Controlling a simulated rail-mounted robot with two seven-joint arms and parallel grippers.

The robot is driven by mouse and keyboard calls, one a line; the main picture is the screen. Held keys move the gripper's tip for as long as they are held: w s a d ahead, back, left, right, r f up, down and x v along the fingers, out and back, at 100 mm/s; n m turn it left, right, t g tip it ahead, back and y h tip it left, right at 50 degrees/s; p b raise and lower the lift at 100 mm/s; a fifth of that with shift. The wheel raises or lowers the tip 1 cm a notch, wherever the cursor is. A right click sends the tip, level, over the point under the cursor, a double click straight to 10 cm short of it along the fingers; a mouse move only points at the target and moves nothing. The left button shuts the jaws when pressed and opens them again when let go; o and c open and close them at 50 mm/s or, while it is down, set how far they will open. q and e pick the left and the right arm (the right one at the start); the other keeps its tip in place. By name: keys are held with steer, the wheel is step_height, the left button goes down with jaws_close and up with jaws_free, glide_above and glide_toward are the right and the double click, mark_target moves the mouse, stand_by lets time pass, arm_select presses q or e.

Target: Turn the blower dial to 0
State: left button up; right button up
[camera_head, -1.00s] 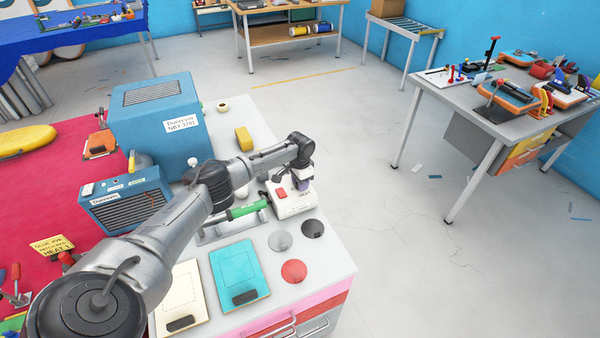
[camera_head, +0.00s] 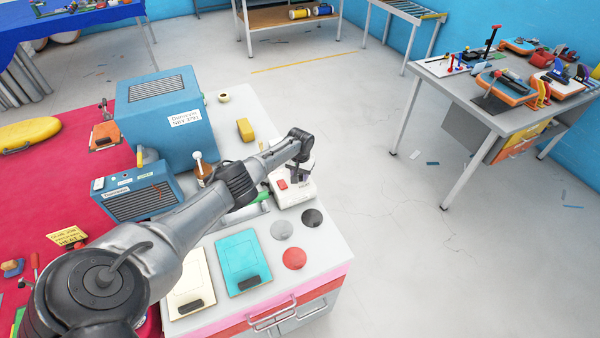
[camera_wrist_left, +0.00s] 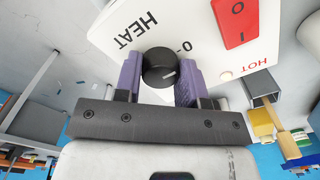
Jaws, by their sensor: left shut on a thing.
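The white blower control box (camera_head: 290,193) stands on the bench near its right edge, and its face (camera_wrist_left: 222,62) fills the top of the left wrist view. The black dial (camera_wrist_left: 158,68) carries a white pointer line. The line points right and slightly up in that view, while the printed 0 mark (camera_wrist_left: 185,46) lies above and to the right, not in line with it. My left gripper (camera_head: 302,177) is over the box; its purple fingers (camera_wrist_left: 158,80) are shut on the dial, one on each side. My right gripper is not in view.
Grey, black and red discs (camera_head: 294,258) lie in front of the box. A blue machine (camera_head: 165,118) and a brown bottle (camera_head: 202,168) stand left of my arm.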

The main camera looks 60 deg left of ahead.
mark_target(300, 174)
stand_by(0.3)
arm_select(q)
steer(key=o, duration=0.9)
steer(key=shift+r, duration=0.1)
steer(key=shift+r, duration=0.3)
step_height(300, 174, up, 13)
steer(key=p, duration=0.3)
